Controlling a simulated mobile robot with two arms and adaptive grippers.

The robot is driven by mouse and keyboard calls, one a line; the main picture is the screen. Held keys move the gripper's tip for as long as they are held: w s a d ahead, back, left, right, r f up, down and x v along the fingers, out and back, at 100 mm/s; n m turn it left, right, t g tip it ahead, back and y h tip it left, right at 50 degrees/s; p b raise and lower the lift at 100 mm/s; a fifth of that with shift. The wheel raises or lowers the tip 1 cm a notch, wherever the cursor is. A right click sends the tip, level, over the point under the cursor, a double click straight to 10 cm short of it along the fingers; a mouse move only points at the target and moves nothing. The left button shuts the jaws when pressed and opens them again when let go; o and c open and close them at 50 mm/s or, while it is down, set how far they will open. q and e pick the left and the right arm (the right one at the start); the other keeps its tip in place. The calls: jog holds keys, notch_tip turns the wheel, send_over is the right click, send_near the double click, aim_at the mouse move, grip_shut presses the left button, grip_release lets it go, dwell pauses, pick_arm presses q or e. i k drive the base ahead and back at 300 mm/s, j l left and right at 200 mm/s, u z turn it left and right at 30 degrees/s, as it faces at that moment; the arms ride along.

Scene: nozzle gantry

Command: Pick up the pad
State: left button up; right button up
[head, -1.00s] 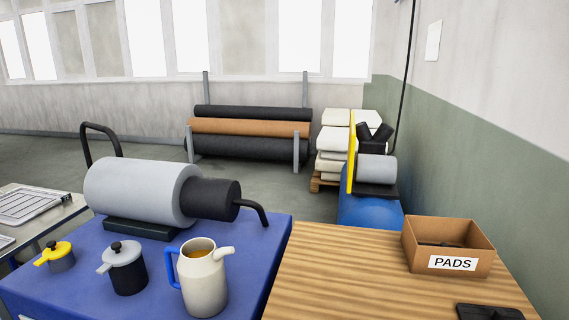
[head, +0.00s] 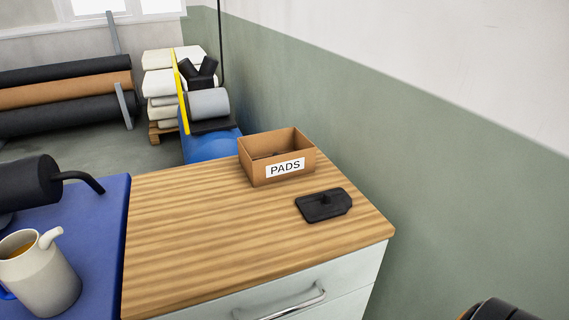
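A flat black pad (head: 323,205) with a small raised knob lies on the wooden top (head: 190,230) of a cabinet, near its right edge. It lies just in front of an open cardboard box labelled PADS (head: 252,172), apart from it. Something dark shows inside the box, but I cannot make it out. A dark rounded part at the bottom right corner may belong to my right arm. Neither gripper's fingers show in the head view.
A blue-topped table (head: 95,225) with a cream jug (head: 45,280) and a dark cylinder (head: 30,183) stands on the left. The cabinet has a drawer handle (head: 290,305) in front. A green and white wall (head: 440,170) runs along the right. The wooden top's left half is clear.

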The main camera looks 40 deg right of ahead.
aim_at(320, 206)
jog(key=z, duration=1.4)
